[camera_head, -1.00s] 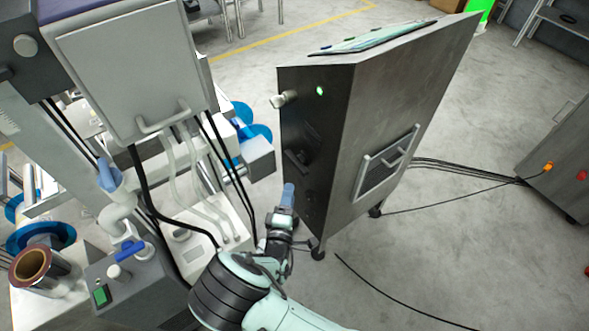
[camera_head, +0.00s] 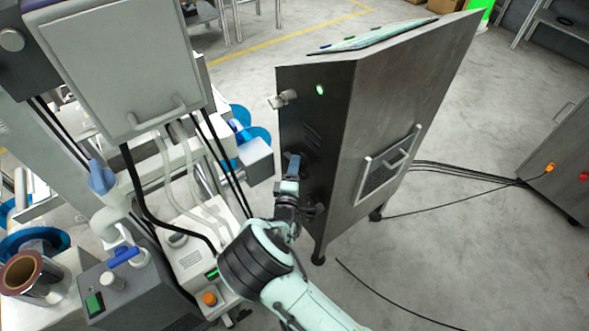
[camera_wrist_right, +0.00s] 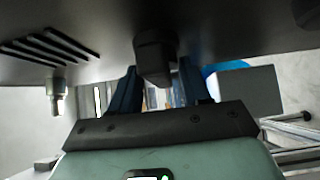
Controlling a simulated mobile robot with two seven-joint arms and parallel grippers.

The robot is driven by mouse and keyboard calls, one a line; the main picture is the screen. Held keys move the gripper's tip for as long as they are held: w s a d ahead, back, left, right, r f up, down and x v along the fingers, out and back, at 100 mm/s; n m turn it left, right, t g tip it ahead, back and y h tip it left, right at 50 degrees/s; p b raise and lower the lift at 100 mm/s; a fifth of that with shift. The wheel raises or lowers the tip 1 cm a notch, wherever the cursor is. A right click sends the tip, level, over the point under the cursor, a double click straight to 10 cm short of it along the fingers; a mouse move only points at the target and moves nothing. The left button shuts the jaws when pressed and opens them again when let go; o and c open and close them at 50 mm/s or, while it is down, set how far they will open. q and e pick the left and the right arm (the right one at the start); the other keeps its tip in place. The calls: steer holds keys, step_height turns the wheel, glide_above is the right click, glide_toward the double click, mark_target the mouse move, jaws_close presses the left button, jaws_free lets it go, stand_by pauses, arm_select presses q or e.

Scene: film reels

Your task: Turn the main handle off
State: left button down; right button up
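The dark main handle (camera_wrist_right: 155,58) sticks out from the dark face of the tall cabinet (camera_head: 395,115). In the right wrist view it stands between the two blue-black fingers of my right gripper (camera_wrist_right: 158,72), with a finger on each side. The fingers look spread, and I cannot tell whether either touches the handle. In the head view my right gripper (camera_head: 291,164) is up at the cabinet's dark face and hides most of the handle. My left gripper is not in view.
A silver knob (camera_head: 283,98) and a lit green lamp (camera_head: 320,90) sit higher on the same face. A grey machine with hanging hoses (camera_head: 130,70) stands close on the left. Cables lie on the floor at right. The floor right of the cabinet is mostly open.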

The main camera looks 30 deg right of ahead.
steer(key=c, duration=0.5)
